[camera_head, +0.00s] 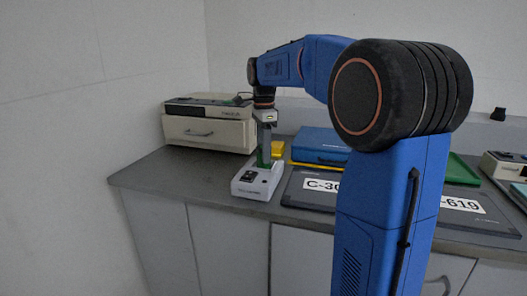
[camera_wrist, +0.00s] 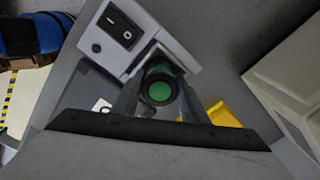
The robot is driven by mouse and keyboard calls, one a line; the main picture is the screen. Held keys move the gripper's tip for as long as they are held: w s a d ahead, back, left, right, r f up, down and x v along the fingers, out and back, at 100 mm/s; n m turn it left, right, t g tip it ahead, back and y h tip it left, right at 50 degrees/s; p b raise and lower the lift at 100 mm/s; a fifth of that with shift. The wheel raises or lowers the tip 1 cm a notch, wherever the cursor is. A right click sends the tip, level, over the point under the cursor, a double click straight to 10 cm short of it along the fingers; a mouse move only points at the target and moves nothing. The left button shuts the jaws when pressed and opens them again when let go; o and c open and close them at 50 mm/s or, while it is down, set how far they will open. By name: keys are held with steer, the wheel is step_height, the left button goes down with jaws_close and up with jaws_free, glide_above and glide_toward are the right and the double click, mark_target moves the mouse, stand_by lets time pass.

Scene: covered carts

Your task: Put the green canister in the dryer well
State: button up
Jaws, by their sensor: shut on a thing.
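The green canister (camera_head: 264,152) is upright in my gripper (camera_head: 265,122), which is shut on it from above. In the wrist view its round green top (camera_wrist: 159,91) shows between the two fingers (camera_wrist: 158,95). The canister's lower end meets the back part of a small white device (camera_head: 256,181) with a dark panel in the head view. That device, with a black rocker switch, also shows in the wrist view (camera_wrist: 101,47). It may be the dryer; its label is too small to read. I cannot tell whether the canister's bottom is inside a well.
A beige drawer box (camera_head: 210,134) stands left at the back with a device on top. A yellow object (camera_head: 278,148) and a blue case (camera_head: 319,141) are close on the right. Dark labelled covers (camera_head: 306,195) lie on the counter (camera_head: 160,172). A green tray (camera_head: 461,170) is farther right.

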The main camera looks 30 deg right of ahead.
steer(key=shift+f, duration=0.15)
steer(key=o, duration=1.1)
step_height(320, 180, up, 12)
steer(key=shift+r, duration=0.15)
steer(key=s+a+f+n+t, duration=0.1)
steer(key=s+a+f+n, duration=0.2)
steer(key=s+f+n, duration=0.3)
steer(key=s+a+f+n+t, duration=0.2)
steer(key=s+f+n, duration=0.5)
steer(key=s+f, duration=0.4)
steer(key=s+a+f+n+t, duration=0.1)
steer(key=s+a+f+n, duration=0.3)
steer(key=s, duration=1.1)
steer(key=shift+s+a+f+n+t, duration=0.15)
steer(key=shift+f+n, duration=0.4)
steer(key=shift+f, duration=0.3)
steer(key=shift+f+n+t, duration=0.1)
steer(key=shift+f+n, duration=0.4)
steer(key=shift+f, duration=0.4)
steer(key=shift+s+a+f+n+t, duration=0.15)
steer(key=shift+f+n, duration=0.4)
steer(key=shift+f, duration=0.3)
steer(key=shift+w, duration=0.1)
